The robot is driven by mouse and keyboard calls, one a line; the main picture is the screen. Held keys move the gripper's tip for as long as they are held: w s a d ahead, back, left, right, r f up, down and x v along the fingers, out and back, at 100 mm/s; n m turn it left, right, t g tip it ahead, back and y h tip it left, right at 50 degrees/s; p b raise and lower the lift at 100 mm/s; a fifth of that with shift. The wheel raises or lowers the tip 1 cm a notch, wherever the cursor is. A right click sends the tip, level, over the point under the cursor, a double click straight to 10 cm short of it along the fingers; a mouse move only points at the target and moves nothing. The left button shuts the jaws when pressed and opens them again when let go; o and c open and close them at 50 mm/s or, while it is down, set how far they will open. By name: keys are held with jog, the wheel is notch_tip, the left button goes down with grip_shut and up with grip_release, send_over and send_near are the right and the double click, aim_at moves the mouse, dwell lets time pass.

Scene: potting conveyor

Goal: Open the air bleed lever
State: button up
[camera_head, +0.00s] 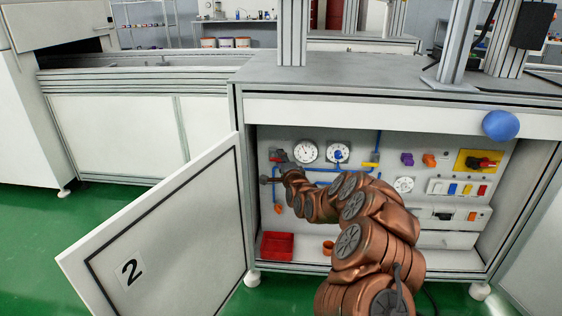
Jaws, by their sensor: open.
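My copper arm reaches into the open cabinet from the lower right. My gripper (274,168) is at the cabinet's left side, by the pipework, and is open; its fingertips are small and partly lost against dark fittings. A small red fitting (275,154) shows right beside it, at its upper finger; I cannot tell whether they touch. A yellow lever (371,164) sits on the blue pipe right of the gauges. A small orange part (278,209) hangs at the lower end of the left blue pipe. I cannot tell which of these is the air bleed lever. My arm hides part of the panel.
The cabinet door (160,225) marked 2 stands open at left. Two gauges (306,151) are above my arm. A red bin (277,246) is on the cabinet floor. A yellow plate with a red switch (482,162) and several buttons are at right. A blue ball (500,125) is at the upper right.

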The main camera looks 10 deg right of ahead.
grip_shut()
